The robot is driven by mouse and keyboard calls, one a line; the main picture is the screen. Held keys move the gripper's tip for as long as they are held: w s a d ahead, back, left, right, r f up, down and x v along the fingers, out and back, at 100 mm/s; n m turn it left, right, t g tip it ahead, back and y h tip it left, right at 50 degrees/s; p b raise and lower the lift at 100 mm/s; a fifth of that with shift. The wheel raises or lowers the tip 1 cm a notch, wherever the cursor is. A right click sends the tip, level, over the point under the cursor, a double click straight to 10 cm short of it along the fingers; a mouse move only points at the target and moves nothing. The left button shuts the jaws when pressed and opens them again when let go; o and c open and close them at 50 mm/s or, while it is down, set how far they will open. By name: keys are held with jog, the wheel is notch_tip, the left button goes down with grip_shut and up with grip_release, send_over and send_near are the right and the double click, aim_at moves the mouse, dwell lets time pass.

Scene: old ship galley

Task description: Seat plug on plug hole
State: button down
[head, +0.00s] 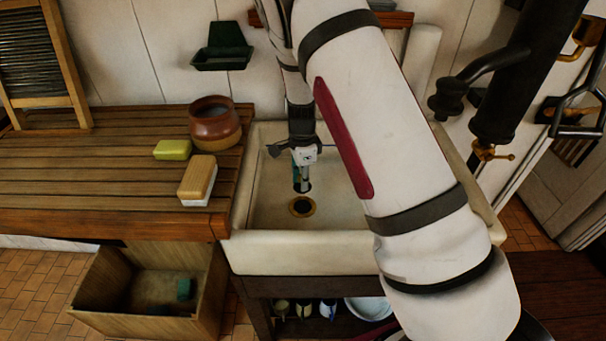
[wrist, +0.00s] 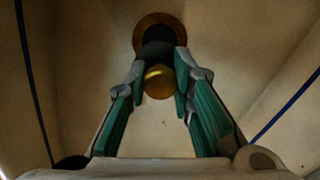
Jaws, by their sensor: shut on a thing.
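The plug has a rounded brass knob (wrist: 160,82) and a black body (wrist: 158,52). In the wrist view my gripper (wrist: 169,75) is shut on it, its green-padded fingers on either side of the knob. The plug hole, a brass ring (wrist: 142,27) with a dark centre, lies just past the plug, which overlaps its near part. In the head view the plug hole (head: 302,207) shows in the sink floor, and my gripper (head: 302,184) points down just behind it in the picture. The plug's small dark shape appears apart from and above the hole; the exact height cannot be told.
The pale sink (head: 295,241) has raised walls around my gripper. A wooden drainboard (head: 90,170) on the left holds a brown pot (head: 215,122), a yellow-green sponge (head: 173,150) and a brush (head: 198,181). A black pump (head: 510,90) stands at the right.

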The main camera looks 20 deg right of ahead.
jog(key=shift+f+b, duration=1.05)
jog(key=shift+f, duration=2.6)
jog(key=shift+f+b, duration=0.3)
jog(key=shift+f, duration=0.55)
jog(key=c, duration=1.3)
grip_release()
notch_tip(320, 180, up, 12)
jog(key=shift+r, duration=0.1)
